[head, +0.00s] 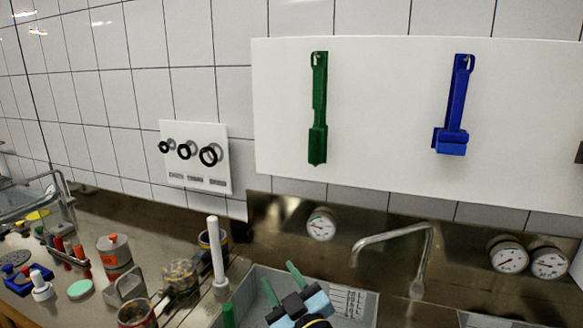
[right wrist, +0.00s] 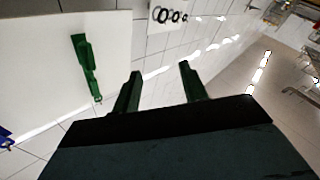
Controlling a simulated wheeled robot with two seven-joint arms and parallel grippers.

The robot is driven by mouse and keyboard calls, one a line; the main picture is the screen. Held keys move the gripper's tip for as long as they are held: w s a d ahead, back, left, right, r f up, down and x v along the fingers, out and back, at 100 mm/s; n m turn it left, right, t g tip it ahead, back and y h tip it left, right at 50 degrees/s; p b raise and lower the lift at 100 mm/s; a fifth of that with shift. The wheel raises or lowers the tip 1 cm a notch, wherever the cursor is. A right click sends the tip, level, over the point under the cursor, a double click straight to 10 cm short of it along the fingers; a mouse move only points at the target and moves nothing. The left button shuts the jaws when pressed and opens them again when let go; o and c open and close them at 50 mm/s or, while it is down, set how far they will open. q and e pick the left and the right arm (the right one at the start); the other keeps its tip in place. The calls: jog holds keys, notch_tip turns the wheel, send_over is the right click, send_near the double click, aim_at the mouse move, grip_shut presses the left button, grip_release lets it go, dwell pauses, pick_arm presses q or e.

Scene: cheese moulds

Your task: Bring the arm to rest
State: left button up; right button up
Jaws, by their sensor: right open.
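My right gripper (head: 283,284) is at the bottom middle of the head view, in front of the sink. Its two green fingers point up and stand apart, with nothing between them. In the right wrist view the open fingers (right wrist: 160,70) point toward the tiled wall, clear of everything. My left gripper does not show clearly in either view.
A green tool (head: 318,110) and a blue tool (head: 453,110) hang on a white wall board (head: 385,100). A tap (head: 395,235) rises behind the sink (head: 260,282). A white upright rod (head: 216,255), an orange-marked canister (head: 114,255) and several small items crowd the left counter.

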jog(key=s+d+f+m+g+h, duration=0.3)
jog(key=s+d+f+m+h, duration=0.15)
jog(key=s+d+f, duration=0.35)
jog(key=s+d+f+m+g+h, duration=0.3)
jog(key=s+d+f+m+h, duration=0.15)
jog(key=d, duration=0.55)
jog(key=s+d+f+g, duration=0.2)
jog(key=s+d+g, duration=0.15)
jog(key=s, duration=0.65)
jog(key=s+d+f+g, duration=0.2)
jog(key=s+f+g, duration=0.15)
jog(key=s, duration=0.55)
jog(key=s+f+g+b, duration=0.3)
jog(key=f+b, duration=0.6)
jog(key=f, duration=2.6)
pick_arm(q)
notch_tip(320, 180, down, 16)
jog(key=b, duration=0.6)
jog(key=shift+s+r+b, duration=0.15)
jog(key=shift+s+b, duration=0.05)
jog(key=shift+b, duration=0.15)
pick_arm(e)
jog(key=s+d+f+n, duration=0.1)
jog(key=s+d+f, duration=0.2)
jog(key=s+f, duration=1.3)
notch_tip(320, 180, down, 4)
jog(key=shift+s+d+r, duration=0.15)
jog(key=shift+r, duration=0.05)
